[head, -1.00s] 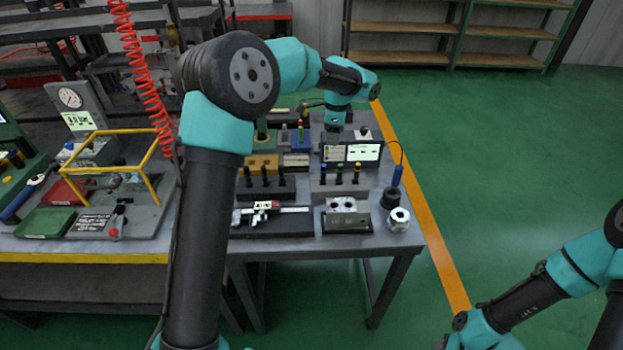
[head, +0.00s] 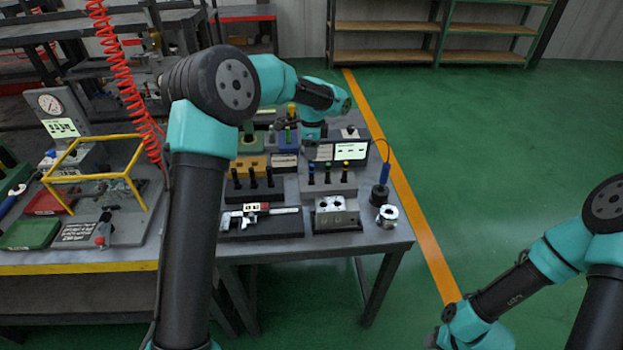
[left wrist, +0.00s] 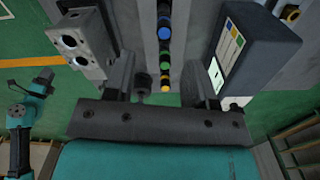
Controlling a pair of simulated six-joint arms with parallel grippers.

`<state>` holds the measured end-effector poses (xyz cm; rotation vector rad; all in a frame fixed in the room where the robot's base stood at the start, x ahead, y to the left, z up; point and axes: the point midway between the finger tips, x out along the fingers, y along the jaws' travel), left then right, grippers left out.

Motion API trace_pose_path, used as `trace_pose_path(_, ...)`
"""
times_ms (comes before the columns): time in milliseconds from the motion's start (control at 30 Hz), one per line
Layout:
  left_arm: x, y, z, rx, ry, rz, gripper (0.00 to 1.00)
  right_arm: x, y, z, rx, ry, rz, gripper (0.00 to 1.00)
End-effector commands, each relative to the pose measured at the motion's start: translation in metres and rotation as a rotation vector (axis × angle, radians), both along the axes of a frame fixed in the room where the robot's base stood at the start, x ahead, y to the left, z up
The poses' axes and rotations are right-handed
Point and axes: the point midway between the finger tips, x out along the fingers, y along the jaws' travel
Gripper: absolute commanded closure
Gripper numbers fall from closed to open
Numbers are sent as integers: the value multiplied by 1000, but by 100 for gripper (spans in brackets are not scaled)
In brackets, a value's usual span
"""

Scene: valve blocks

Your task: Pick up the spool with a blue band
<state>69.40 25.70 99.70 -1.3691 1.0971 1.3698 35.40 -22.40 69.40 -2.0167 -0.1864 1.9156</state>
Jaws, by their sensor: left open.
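The spool with a blue band (head: 311,168) stands upright at the left end of a row on a grey rack (head: 331,188). Spools with a green band (head: 328,167) and a yellow band (head: 345,165) stand to its right. In the left wrist view the row runs between the fingers, with a blue band (left wrist: 164,32) farther up and a yellow band (left wrist: 165,83) lower. My left gripper (head: 312,143) is open and empty behind the rack; its fingers show in the left wrist view (left wrist: 160,82). The right gripper does not show; only its arm is at lower right.
A box with a lit screen (head: 350,150) stands just behind the rack and close beside the left gripper. A metal block with holes (head: 336,212) and a caliper (head: 258,213) lie in front. Black pegs (head: 253,178) stand to the left.

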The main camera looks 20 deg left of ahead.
Motion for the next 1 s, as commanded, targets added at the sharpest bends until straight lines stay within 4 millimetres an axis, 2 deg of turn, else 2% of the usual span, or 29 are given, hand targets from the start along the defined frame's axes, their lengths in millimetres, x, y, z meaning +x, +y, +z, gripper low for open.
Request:
trace_pose_path(200,0,0,-38,0,3,0,49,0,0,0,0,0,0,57)
trace_pose_path(300,0,0,-48,0,1,0,49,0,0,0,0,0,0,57)
trace_pose_path(767,0,0,-56,0,0,0,49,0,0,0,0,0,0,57)
trace_pose_path(1000,4,2,-83,0,2,0,49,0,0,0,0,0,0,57)
